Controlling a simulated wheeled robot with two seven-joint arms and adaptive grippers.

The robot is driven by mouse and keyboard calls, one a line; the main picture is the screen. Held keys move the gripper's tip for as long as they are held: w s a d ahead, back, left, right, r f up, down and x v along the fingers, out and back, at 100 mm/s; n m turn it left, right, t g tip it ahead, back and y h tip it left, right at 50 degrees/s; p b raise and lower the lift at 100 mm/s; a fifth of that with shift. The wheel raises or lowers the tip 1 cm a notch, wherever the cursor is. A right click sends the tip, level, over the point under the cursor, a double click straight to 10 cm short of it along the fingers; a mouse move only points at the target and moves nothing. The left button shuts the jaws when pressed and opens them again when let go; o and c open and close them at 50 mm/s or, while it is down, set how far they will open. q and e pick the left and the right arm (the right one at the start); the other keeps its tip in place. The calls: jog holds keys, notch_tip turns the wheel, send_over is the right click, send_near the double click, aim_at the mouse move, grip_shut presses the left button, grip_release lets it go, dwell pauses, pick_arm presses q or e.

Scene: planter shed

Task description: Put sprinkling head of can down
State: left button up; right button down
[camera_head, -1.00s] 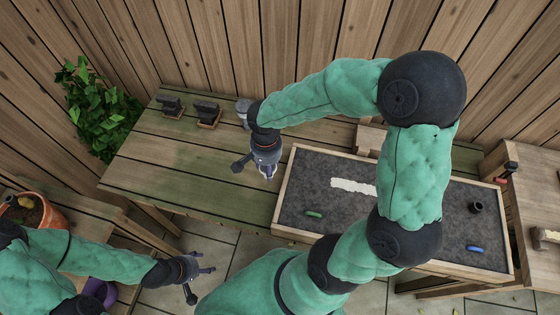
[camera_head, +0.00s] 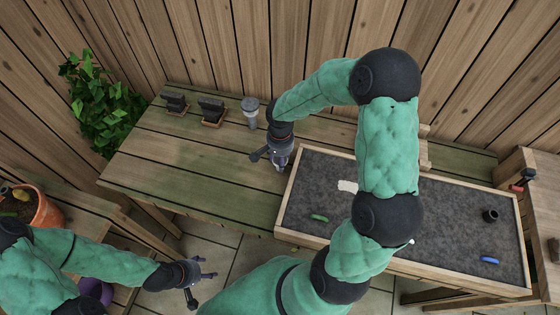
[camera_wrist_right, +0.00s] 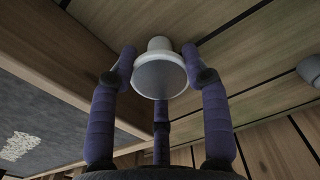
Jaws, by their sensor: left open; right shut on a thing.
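The sprinkling head (camera_wrist_right: 158,76) is a pale, bell-shaped piece. In the right wrist view it sits between the fingertips of my right gripper (camera_wrist_right: 160,62), which is shut on it, with its wide round face towards the camera. In the head view my right gripper (camera_head: 272,158) is low over the green-brown bench (camera_head: 185,165), left of the soil tray; the head is hidden there. I cannot tell if the head touches the bench. My left gripper (camera_head: 198,276) is open and empty, low at the left, away from the bench.
A grey cylinder (camera_head: 250,112) stands at the bench's back, near two dark blocks (camera_head: 212,110) (camera_head: 175,102). The soil tray (camera_head: 285,205) holds a green piece (camera_head: 319,217), a blue piece (camera_head: 490,260) and a black cup (camera_head: 490,215). The bench's left part is clear.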

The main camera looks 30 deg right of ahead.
jog(key=shift+f, duration=0.2)
jog(key=shift+f, duration=0.1)
jog(key=c, duration=0.6)
grip_release()
